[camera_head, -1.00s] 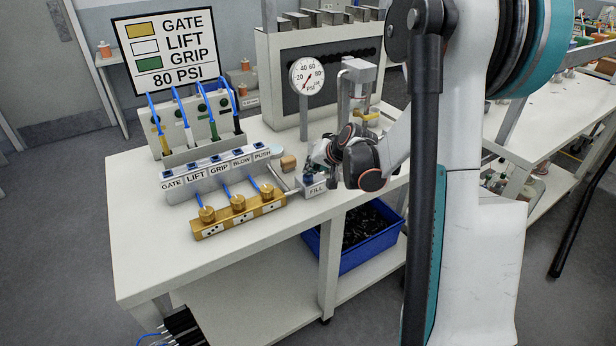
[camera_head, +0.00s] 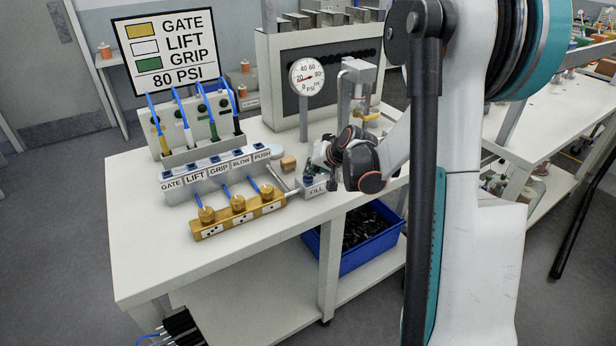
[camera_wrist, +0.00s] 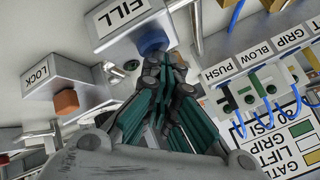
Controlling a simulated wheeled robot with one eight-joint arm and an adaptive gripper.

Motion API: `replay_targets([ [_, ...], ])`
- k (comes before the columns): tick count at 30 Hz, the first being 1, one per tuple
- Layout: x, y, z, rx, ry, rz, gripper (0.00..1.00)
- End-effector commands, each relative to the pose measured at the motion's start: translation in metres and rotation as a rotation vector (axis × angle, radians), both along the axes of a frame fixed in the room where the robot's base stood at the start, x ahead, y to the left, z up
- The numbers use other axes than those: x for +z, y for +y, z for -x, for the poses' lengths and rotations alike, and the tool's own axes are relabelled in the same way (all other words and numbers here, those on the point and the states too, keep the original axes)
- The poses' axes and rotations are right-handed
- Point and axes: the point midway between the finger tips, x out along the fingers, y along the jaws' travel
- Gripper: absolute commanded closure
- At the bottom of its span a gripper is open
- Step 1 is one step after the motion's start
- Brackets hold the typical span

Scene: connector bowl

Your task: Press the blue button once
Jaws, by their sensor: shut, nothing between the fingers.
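The blue button (camera_wrist: 153,42) sits on a light grey box labelled FILL (camera_wrist: 122,22) in the wrist view. The FILL box (camera_head: 315,190) stands at the table's front edge in the head view. My gripper (camera_wrist: 155,64) is shut and empty, its fingertips right at the blue button and partly covering it. They look to be touching it, but the exact contact is hidden. In the head view my gripper (camera_head: 312,172) is just above the FILL box, and the button is mostly hidden there.
A LOCK box with an orange button (camera_wrist: 66,102) stands beside the FILL box. A labelled row of valves (camera_head: 215,178) and a brass manifold (camera_head: 238,215) lie to the left. A pressure gauge (camera_head: 307,76) stands behind. A blue bin (camera_head: 365,258) is below the tabletop.

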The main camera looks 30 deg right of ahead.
Motion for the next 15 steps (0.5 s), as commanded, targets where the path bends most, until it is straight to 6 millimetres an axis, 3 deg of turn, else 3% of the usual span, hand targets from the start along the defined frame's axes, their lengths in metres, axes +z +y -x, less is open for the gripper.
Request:
replay_targets([
  [15, 0.018, 0.000, 0.000, 0.000, 0.000, 0.000, 1.00],
])
